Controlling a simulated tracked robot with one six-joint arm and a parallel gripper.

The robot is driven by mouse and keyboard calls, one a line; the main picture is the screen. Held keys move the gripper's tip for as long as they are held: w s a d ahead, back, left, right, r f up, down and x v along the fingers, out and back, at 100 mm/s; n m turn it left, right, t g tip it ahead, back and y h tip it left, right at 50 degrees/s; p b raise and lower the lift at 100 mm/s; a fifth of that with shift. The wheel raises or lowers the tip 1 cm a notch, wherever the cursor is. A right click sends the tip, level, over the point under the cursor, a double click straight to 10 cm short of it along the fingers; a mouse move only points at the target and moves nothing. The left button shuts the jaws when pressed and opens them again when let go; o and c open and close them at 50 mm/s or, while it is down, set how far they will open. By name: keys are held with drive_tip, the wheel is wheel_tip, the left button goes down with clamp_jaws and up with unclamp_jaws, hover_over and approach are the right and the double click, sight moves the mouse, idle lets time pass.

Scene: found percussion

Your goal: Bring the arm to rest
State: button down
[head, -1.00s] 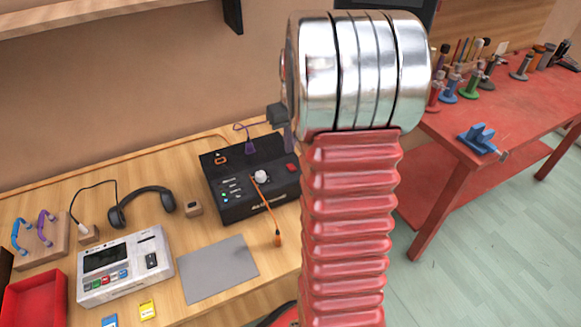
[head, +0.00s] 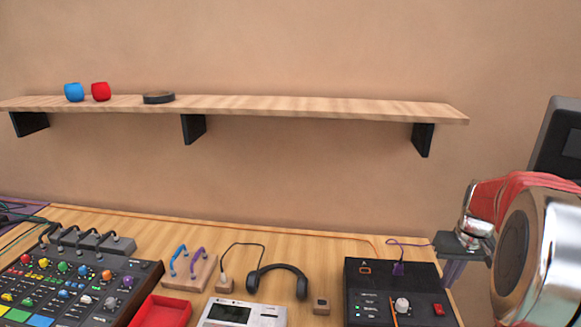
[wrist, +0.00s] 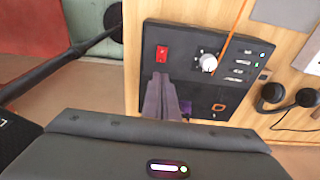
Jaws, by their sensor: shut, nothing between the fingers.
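My gripper (head: 452,276) is at the right of the head view, beside the right edge of a black box (head: 385,290) on the wooden bench. In the wrist view my gripper (wrist: 160,76) points over the same black box (wrist: 205,105), its two grey-purple fingers together with nothing between them. The box has a red switch (wrist: 162,52), a white knob (wrist: 208,62) and an orange cord. Whether the fingers touch the box cannot be told. My arm's silver joint and red sleeve fill the lower right of the head view.
A wooden shelf (head: 290,106) holds a blue pot (head: 74,92), a red pot (head: 101,91) and a dark disc (head: 158,97). Headphones (head: 277,283), a mixer (head: 75,285), a red tray (head: 163,312) and a grey-white device (head: 242,314) are on the bench. A dark screen (head: 563,140) stands at right.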

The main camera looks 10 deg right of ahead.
drive_tip(key=shift+s+a+f+m+g, duration=0.15)
drive_tip(key=shift+s+a+f+m, duration=0.2)
drive_tip(key=shift+s+f, duration=0.2)
drive_tip(key=shift+s+a+f+m+g, duration=0.15)
drive_tip(key=shift+s+a+f+m, duration=0.1)
drive_tip(key=shift+s+a+f, duration=0.3)
drive_tip(key=shift+s+a+r, duration=0.25)
drive_tip(key=shift+s+a, duration=0.2)
drive_tip(key=shift+a, duration=0.2)
drive_tip(key=shift+s+a+r, duration=0.2)
drive_tip(key=shift+s+a, duration=0.2)
drive_tip(key=shift+a, duration=0.2)
drive_tip(key=s+a+r+n+t, duration=0.1)
drive_tip(key=s+a+r, duration=0.2)
drive_tip(key=a, duration=0.6)
drive_tip(key=s+a+r+n+t, duration=0.2)
drive_tip(key=s+a, duration=0.3)
drive_tip(key=a, duration=0.4)
drive_tip(key=s+a+r+n+t, duration=0.1)
drive_tip(key=s+a+r, duration=0.3)
drive_tip(key=a, duration=0.5)
drive_tip(key=shift+s+a+r+n, duration=0.2)
drive_tip(key=shift+a+r+n, duration=0.1)
drive_tip(key=shift+r, duration=0.1)
